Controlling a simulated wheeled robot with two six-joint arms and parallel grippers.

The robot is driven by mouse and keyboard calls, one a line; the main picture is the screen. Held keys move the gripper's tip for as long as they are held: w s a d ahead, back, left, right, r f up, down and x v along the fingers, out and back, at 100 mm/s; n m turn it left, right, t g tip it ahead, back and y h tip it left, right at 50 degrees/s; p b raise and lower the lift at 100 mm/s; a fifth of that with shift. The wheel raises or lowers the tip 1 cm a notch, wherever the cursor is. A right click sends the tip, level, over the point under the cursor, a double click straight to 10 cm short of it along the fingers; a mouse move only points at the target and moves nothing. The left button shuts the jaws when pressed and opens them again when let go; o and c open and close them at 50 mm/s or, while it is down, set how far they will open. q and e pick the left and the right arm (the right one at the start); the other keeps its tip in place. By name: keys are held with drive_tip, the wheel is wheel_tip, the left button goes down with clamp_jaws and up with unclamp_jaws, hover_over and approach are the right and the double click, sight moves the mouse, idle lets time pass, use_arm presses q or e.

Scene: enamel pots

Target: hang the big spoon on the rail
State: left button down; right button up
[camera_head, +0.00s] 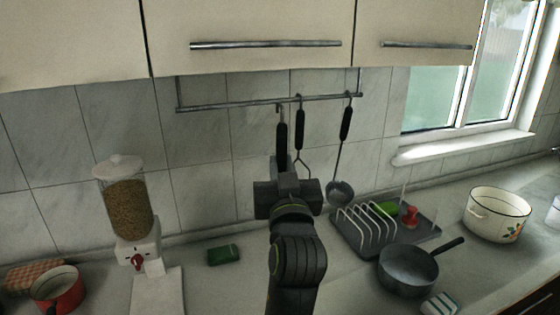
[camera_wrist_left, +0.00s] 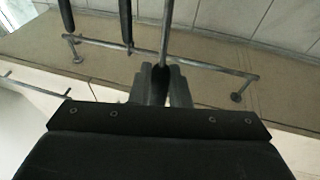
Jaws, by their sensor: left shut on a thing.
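The big spoon (camera_head: 282,136) shows its dark handle upright in the head view, with its hook close to the rail (camera_head: 225,107). I cannot tell whether the hook rests on the rail. My right gripper is not in view.
A whisk-like tool (camera_head: 300,128) and a ladle (camera_head: 340,190) hang on the rail to the right of the spoon. Below are a dish rack (camera_head: 372,250), a dark pan (camera_head: 405,270) and a white pot (camera_head: 497,213). A cereal dispenser (camera_head: 126,205) stands left. Cabinets (camera_head: 250,25) are above.

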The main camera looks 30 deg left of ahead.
use_arm(q)
drive_tip(key=shift+s+r, duration=0.15)
drive_tip(key=shift+r, duration=0.3)
drive_tip(key=shift+a, duration=0.15)
